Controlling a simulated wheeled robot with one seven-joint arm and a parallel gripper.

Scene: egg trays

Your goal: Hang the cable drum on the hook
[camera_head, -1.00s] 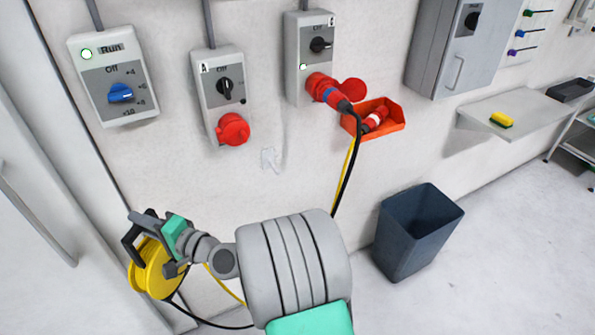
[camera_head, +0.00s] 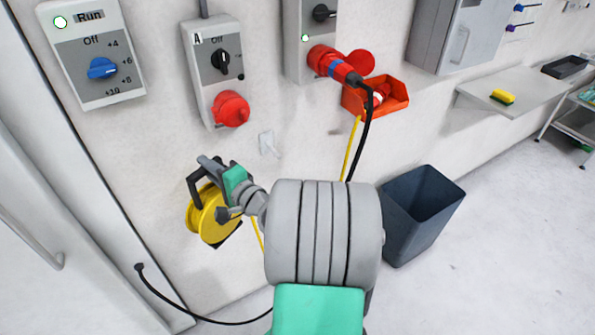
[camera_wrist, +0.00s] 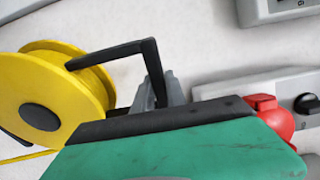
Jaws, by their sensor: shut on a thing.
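The cable drum (camera_head: 204,215) is a yellow reel with a black handle frame. My gripper (camera_head: 207,170) is shut on the black handle, and the drum hangs below it in front of the wall. In the wrist view, the yellow drum (camera_wrist: 45,95) is at the left and its black handle (camera_wrist: 115,52) reaches to the grey fingers (camera_wrist: 166,92), partly hidden by my wrist. A small pale hook (camera_head: 268,143) is on the wall, up and right of the drum, below the box marked A. The drum is apart from it.
Wall boxes with a blue knob (camera_head: 102,68) and a red socket (camera_head: 231,109) are above. A dark waste bin (camera_head: 420,215) stands right of my arm. A black cable (camera_head: 185,310) runs low.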

